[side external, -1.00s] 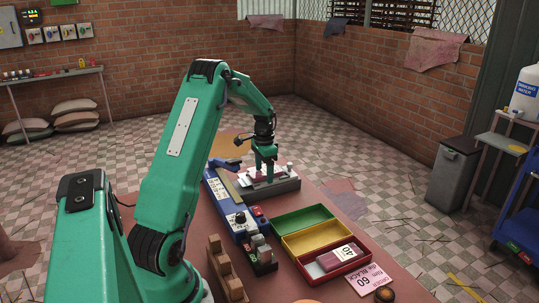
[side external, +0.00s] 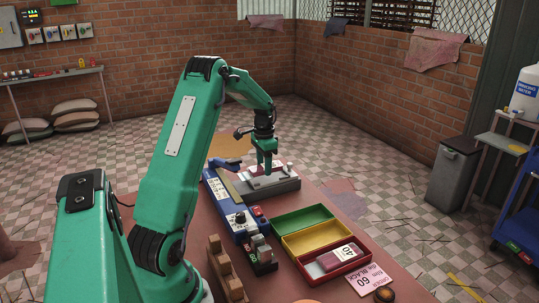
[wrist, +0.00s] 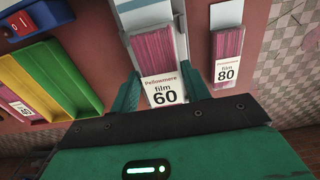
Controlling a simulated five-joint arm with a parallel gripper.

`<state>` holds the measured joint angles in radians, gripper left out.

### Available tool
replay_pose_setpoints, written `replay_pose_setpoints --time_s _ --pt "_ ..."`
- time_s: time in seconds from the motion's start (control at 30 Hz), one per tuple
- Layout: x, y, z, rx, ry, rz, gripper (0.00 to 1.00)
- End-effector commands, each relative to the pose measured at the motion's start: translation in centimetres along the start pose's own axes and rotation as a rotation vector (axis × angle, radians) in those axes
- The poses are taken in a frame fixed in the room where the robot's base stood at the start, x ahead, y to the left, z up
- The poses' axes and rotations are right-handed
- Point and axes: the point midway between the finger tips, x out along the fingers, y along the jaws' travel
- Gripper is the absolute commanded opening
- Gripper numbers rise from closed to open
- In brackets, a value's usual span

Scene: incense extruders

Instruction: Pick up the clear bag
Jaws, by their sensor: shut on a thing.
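A clear bag of pink sticks (wrist: 172,42) with a white label reading "film 60" lies between the fingers in the wrist view. My gripper (wrist: 163,76) is shut on it near its labelled end, one finger at each side edge. In the side view my gripper (side external: 266,166) points down over the grey sealing bench, and the bag is small and partly hidden there. A second clear bag (wrist: 228,58) labelled "film 80" lies apart to the right in the wrist view.
Green (side external: 299,221), yellow (side external: 318,238) and red (side external: 311,272) trays stand near the bench; the red one holds a pack marked 40. A blue machine (side external: 235,217) and wooden rack (side external: 222,262) stand left of the trays.

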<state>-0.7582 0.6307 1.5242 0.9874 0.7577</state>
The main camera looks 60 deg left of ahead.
Motion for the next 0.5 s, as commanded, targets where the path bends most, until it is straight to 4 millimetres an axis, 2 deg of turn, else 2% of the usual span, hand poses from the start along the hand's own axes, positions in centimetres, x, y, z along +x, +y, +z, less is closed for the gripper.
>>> replay_pose_setpoints --time_s 0.13,0.5 --pt "-2.3 0.3 -0.2 0.002 0.003 -0.003 0.2" --pt "-6.0 6.8 -1.6 0.004 0.002 -0.002 0.2"
